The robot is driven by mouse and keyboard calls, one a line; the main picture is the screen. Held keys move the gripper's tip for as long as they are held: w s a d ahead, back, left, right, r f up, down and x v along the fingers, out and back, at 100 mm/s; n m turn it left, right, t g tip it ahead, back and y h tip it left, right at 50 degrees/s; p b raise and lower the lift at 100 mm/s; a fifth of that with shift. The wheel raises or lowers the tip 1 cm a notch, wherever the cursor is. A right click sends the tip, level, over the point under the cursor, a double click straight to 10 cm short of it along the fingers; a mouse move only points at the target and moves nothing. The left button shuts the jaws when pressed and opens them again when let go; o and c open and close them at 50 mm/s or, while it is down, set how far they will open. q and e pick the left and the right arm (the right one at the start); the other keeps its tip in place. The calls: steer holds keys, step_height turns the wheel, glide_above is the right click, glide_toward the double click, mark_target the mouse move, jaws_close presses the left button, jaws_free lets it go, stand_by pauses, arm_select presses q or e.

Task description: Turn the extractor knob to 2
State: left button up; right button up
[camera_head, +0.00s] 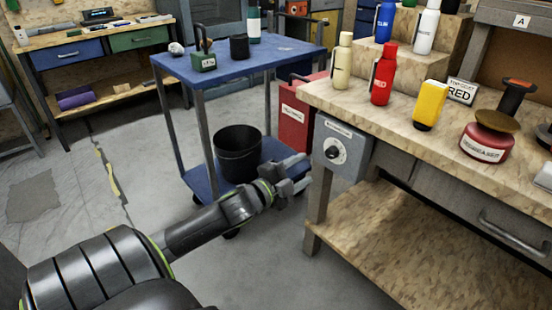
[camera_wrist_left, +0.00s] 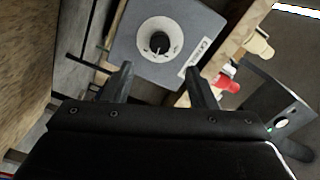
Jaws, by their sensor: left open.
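The extractor knob (camera_head: 334,152) is a dark knob on a white round dial. It sits on the front of a grey control box (camera_head: 352,167) fixed to the left end of the workbench. In the left wrist view the knob (camera_wrist_left: 159,43) shows beyond the fingers, a little left of centre, with a white label on the box. The dial's numbers are too small to read. My left gripper (camera_head: 303,172) is open and empty, just left of the box and apart from the knob. Its two fingers (camera_wrist_left: 160,82) point toward the box. My right gripper is not in view.
The wooden workbench (camera_head: 400,113) carries several bottles, a yellow container (camera_head: 430,105) and a red degreaser can (camera_head: 487,140). A blue cart (camera_head: 262,58) with a black bin (camera_head: 238,153) stands behind my left arm. A red box (camera_head: 296,115) is behind the gripper.

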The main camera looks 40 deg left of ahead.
arm_select(q)
steer(key=s+p, duration=0.1)
steer(key=s, duration=0.6)
steer(key=shift+s+a, duration=0.25)
steer(key=shift+s, duration=0.1)
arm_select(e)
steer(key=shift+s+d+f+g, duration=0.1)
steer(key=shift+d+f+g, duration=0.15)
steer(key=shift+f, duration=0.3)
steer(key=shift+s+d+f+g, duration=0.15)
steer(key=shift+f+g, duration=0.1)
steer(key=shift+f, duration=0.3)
